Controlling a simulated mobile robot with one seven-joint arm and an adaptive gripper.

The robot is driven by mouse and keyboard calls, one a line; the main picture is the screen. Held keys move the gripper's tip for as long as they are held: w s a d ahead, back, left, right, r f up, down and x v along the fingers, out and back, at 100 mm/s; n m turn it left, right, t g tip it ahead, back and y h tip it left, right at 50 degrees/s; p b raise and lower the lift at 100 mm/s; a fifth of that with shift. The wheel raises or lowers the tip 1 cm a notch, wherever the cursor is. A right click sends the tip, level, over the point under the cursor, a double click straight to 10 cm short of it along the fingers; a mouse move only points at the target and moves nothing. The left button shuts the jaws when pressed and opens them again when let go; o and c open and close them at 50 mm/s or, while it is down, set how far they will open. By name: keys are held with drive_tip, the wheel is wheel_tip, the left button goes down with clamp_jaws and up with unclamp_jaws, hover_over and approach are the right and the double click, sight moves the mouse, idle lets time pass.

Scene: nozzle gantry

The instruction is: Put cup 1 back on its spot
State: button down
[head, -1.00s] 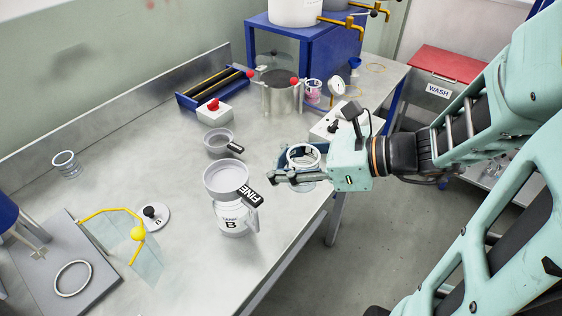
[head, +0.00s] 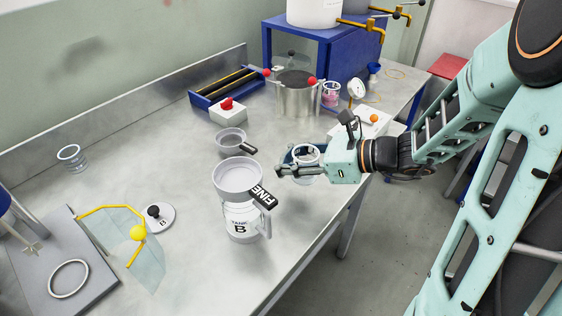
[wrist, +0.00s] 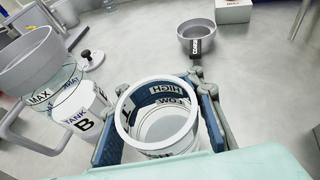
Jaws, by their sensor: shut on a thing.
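My gripper (head: 280,172) is shut on a clear cup (head: 306,152) with a white rim. It holds the cup upright near the right edge of the metal table, just right of the jug marked TANK B (head: 240,228). In the wrist view the held cup (wrist: 158,125) sits between both blue finger pads, with HIGH and LOW markings and no visible contents. A number on it cannot be read. Another clear cup (head: 72,158) stands at the back left, and a cup with pink contents (head: 331,92) stands by the metal pot. No spot marked 1 can be made out.
A FINE sieve (head: 238,176) sits on the jug. A COARSE sieve (wrist: 196,32) lies behind. A white ring (head: 68,278) lies on a grey plate at front left, beside a yellow-jointed clear flap (head: 137,233). A round lid (head: 154,217) and bare table lie between.

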sight(280, 181)
drive_tip(key=shift+w+a+f, duration=0.15)
drive_tip(key=shift+w+f, duration=0.3)
drive_tip(key=shift+f, duration=0.15)
drive_tip(key=shift+w+a+f, duration=0.15)
drive_tip(key=shift+w+f, duration=0.3)
drive_tip(key=shift+f, duration=0.1)
drive_tip(key=shift+f+b, duration=0.55)
drive_tip(key=shift+f, duration=1.05)
drive_tip(key=shift+f, duration=0.15)
drive_tip(key=c, duration=1.3)
unclamp_jaws()
drive_tip(key=shift+o, duration=0.2)
drive_tip(key=shift+w, duration=0.1)
